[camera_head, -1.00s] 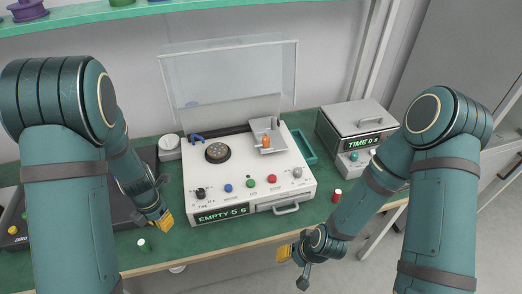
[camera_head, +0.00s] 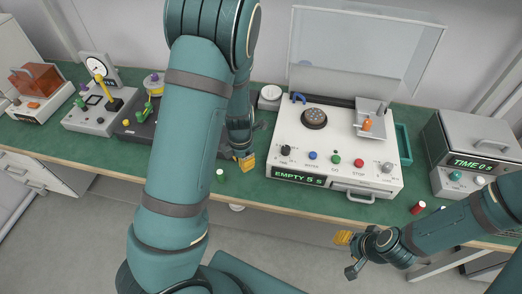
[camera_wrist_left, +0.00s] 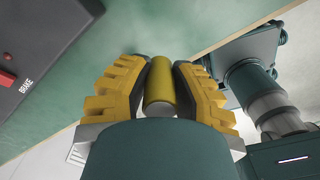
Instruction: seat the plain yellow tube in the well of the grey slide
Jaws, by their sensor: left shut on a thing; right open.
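My left gripper (camera_head: 245,163) is shut on the plain yellow tube, and hangs by the front left corner of the white machine. In the left wrist view the yellow tube (camera_wrist_left: 160,84) sits between the two yellow fingers (camera_wrist_left: 160,92), its pale end towards the camera. In the head view the fingers hide the tube. My right gripper (camera_head: 343,238) is open and empty in front of the table edge. A grey bracket plate (camera_head: 360,128) with an orange piece (camera_head: 367,124) stands on the machine; I cannot tell whether it is the grey slide. No well is clearly visible.
The white machine (camera_head: 325,148) has a raised clear lid. A grey TIME box (camera_head: 480,140) stands right. A gauge device (camera_head: 97,120) and an orange-lidded box (camera_head: 38,90) stand left. Small caps lie near the front edge, one pale (camera_head: 219,172), one red (camera_head: 417,208).

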